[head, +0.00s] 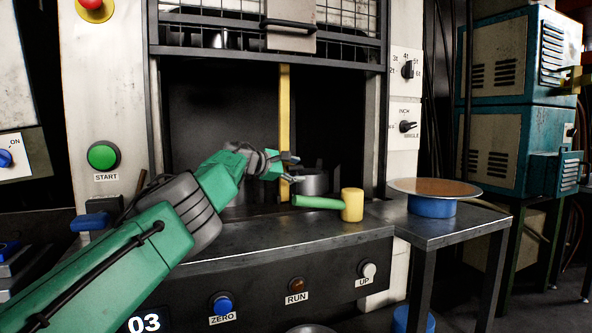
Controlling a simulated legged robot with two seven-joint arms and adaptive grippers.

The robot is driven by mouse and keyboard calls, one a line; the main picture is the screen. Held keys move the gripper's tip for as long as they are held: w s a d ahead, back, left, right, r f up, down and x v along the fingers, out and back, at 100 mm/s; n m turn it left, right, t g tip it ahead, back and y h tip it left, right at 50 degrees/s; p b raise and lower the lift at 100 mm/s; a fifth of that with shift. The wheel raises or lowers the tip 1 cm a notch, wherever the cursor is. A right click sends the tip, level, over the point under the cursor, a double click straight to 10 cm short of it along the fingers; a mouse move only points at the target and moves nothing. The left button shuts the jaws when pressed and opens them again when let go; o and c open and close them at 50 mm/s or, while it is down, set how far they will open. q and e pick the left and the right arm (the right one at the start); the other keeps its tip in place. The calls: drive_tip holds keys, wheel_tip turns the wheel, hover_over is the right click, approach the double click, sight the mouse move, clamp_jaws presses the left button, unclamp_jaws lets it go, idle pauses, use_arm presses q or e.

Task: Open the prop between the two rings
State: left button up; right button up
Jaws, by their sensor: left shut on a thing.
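The prop is a yellow upright bar (284,110) inside the dark press opening, running from under the raised mesh guard down towards the bed. My left gripper (287,168) reaches in from the left and is shut on the lower part of the yellow bar. The bar stands about upright. A grey metal cylinder (315,184), perhaps a ring, sits on the bed just behind and right of the gripper. I cannot clearly make out two rings. My right gripper is not in view.
A mallet with a yellow head (352,205) and green handle lies on the bed front (300,229), close to my gripper. The mesh guard (345,52) hangs above. A side table (455,233) at right bears a brown-topped disc (435,187) on a blue base.

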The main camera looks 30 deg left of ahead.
use_arm(q)
drive_tip(key=shift+a+f, duration=0.2)
drive_tip(key=shift+a, duration=0.05)
drive_tip(key=shift+s+a+r, duration=0.15)
drive_tip(key=shift+s+a, duration=0.1)
drive_tip(key=shift+s, duration=0.2)
drive_tip(key=v, duration=1)
drive_tip(key=shift+s, duration=0.4)
drive_tip(key=shift+d+r, duration=0.1)
